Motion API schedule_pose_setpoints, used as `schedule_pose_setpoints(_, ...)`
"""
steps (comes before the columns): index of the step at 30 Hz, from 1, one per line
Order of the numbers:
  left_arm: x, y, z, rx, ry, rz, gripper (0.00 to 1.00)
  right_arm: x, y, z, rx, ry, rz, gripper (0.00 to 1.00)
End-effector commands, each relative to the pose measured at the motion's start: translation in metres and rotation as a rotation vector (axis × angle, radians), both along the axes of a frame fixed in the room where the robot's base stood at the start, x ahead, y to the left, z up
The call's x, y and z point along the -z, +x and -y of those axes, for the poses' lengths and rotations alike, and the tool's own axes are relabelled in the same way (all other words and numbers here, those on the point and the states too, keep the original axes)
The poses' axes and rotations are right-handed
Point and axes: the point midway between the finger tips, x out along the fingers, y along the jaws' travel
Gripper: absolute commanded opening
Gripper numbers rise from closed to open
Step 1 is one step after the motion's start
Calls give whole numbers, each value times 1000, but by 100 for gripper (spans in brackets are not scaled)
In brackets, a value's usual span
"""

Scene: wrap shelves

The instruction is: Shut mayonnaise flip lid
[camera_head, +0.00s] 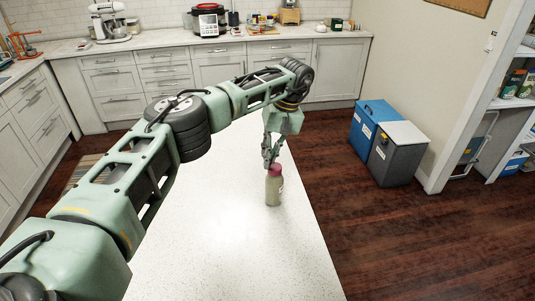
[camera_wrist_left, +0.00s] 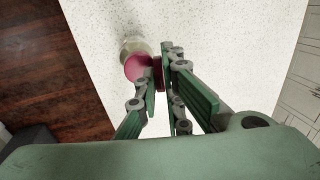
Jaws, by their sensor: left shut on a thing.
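The mayonnaise bottle (camera_head: 273,190) stands upright on the white counter, pale with a dark pink cap (camera_head: 275,169). In the left wrist view the round cap (camera_wrist_left: 138,67) is seen from above, with the bottle's pale body (camera_wrist_left: 132,45) partly behind it. A darker red piece, the flip lid (camera_wrist_left: 158,73), stands up at the cap's right side, so it looks open. My left gripper (camera_head: 268,157) reaches down to the bottle's top from behind. Its fingers (camera_wrist_left: 162,72) are closed on the lid, which they partly hide. My right gripper is not in view.
The white counter (camera_head: 215,240) is bare around the bottle. Its right edge is close to the bottle, with dark wood floor beyond. A blue bin (camera_head: 369,120) and a grey bin (camera_head: 396,158) stand on the floor at right. Kitchen cabinets line the back.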

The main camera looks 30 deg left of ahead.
Motion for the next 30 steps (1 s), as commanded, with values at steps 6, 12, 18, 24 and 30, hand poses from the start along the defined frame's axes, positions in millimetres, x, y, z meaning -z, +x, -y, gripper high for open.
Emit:
schedule_pose_setpoints(6, 1, 2, 3, -1, 55, -36, 0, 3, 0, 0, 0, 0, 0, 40)
schedule_pose_setpoints(12, 1, 3, 3, 0, 73, -50, 0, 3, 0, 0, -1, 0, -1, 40)
schedule_pose_setpoints(18, 1, 3, 4, 1, 76, -54, 0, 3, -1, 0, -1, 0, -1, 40)
schedule_pose_setpoints(24, 1, 3, 4, 1, 75, -53, 0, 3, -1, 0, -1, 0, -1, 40)
schedule_pose_setpoints(30, 1, 2, 3, 0, 75, -53, 25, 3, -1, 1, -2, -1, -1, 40)
